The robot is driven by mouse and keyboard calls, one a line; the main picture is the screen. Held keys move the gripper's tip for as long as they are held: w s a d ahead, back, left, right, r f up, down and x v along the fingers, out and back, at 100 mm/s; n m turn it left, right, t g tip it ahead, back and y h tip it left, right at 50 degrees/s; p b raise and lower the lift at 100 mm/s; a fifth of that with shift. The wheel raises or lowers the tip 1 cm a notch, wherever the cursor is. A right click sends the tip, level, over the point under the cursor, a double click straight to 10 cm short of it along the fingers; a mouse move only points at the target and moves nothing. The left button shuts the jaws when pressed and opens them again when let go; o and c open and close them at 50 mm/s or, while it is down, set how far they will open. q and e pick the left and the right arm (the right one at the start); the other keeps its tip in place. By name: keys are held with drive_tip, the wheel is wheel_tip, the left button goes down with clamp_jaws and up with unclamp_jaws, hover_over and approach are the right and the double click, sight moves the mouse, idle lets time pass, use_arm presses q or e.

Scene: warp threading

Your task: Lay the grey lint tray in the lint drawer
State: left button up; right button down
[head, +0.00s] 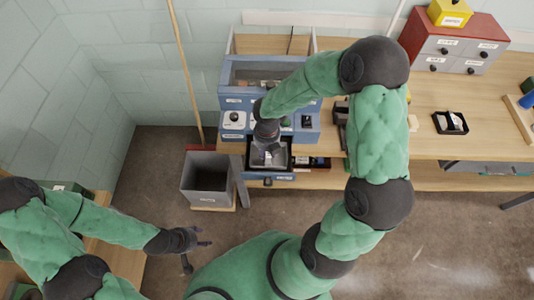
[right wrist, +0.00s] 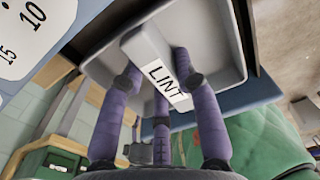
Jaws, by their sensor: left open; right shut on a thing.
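The grey lint tray (head: 279,157) is in my right gripper (head: 267,146) at the blue machine's front, over or inside the pulled-out lint drawer (head: 268,181). In the right wrist view, the fingers of the right gripper (right wrist: 158,85) close around the raised block marked LINT in the middle of the tray (right wrist: 218,62). The tray looks about level in the head view. I cannot tell whether its underside touches the drawer floor, which the tray hides. My left gripper (head: 196,240) is open and empty, low at the left, well apart from the tray.
A grey bin (head: 207,180) stands on the floor left of the drawer. The blue machine (head: 235,102) rises behind it on the wooden bench (head: 440,120). A black dish (head: 450,122) and a red-topped drawer cabinet (head: 455,45) are to the right. Bare floor lies in front.

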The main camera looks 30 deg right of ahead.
drive_tip(key=shift+f, duration=0.15)
drive_tip(key=shift+f, duration=0.2)
drive_tip(key=c, duration=0.9)
unclamp_jaws()
drive_tip(key=shift+r, duration=0.1)
wheel_tip(320, 180, up, 11)
drive_tip(key=p, duration=0.3)
drive_tip(key=shift+f, duration=0.2)
drive_tip(key=shift+r+p, duration=0.4)
drive_tip(key=shift+r, duration=0.4)
